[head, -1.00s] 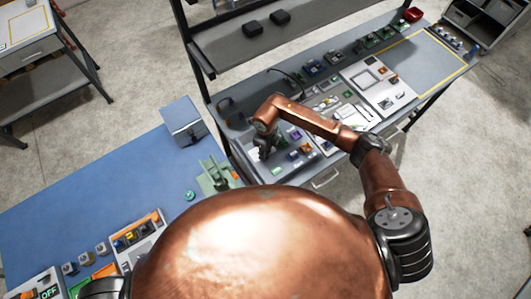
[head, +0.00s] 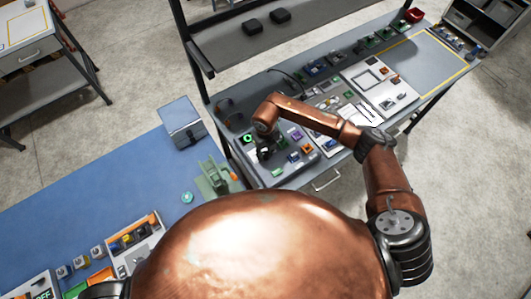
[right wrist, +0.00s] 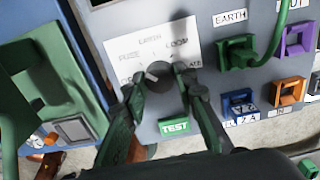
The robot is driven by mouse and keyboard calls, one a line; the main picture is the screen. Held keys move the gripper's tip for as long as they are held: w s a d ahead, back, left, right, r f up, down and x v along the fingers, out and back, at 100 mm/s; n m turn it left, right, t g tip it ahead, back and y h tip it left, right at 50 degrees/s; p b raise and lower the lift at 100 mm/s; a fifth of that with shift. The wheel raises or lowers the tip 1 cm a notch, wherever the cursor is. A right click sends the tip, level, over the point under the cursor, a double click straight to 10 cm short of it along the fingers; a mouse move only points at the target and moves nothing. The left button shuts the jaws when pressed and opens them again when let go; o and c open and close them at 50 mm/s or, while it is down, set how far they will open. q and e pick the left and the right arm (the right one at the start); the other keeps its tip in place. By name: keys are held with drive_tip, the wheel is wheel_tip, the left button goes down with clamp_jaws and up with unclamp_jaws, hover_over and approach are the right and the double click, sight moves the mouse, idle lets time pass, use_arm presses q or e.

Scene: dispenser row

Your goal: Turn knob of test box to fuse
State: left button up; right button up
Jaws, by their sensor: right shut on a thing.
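The grey test box (right wrist: 215,100) fills much of the right wrist view. Its round dark knob (right wrist: 165,76) sits on a white label plate (right wrist: 150,47), where EARTH and LOOP can be read; the other labels are partly covered or blurred. A light pointer mark shows on the knob's left side, but its exact setting cannot be told. My right gripper (right wrist: 160,85) is shut on the knob, one finger on each side. In the head view my right gripper (head: 265,150) is at the box's left end and hides the knob. My left gripper is out of view.
A green TEST button (right wrist: 174,126) lies just below the fingers. A green plug (right wrist: 238,55) with a cable and purple, blue and orange sockets are to the right. A blue bench (head: 95,190) with a grey-blue box (head: 182,121) stands left in the head view.

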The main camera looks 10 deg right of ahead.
sight(265, 154)
drive_tip(key=o, duration=1.2)
drive_tip(key=shift+c, duration=0.2)
wheel_tip(265, 154, up, 12)
